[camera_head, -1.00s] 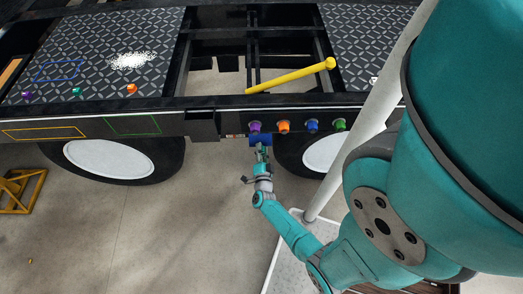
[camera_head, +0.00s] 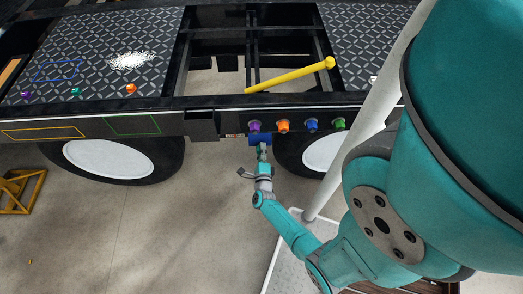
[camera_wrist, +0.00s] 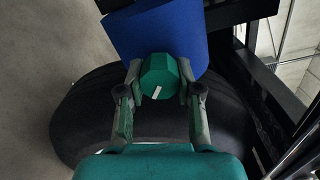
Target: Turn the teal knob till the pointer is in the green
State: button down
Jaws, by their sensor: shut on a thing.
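The teal knob (camera_wrist: 158,72) is faceted, with a white pointer mark near its lower edge in the wrist view. It sits on the front of a blue housing (camera_wrist: 150,32). My gripper (camera_wrist: 160,85) has one finger on each side of the knob, shut on it. In the head view my gripper (camera_head: 262,151) reaches up to the blue housing (camera_head: 259,140) under the trailer frame's edge, and the knob is mostly hidden there. I cannot make out a green zone in the wrist view.
Purple (camera_head: 254,126), orange (camera_head: 283,126), blue (camera_head: 312,125) and green (camera_head: 340,124) fittings line the black side rail just above. A yellow bar (camera_head: 290,76) lies across the frame. Wheels stand behind and below the housing.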

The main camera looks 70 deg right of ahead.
jog(key=shift+m, duration=0.6)
jog(key=shift+f, duration=0.1)
jog(key=c, duration=0.8)
grip_release()
jog(key=shift+o, duration=0.2)
jog(key=v, duration=1.2)
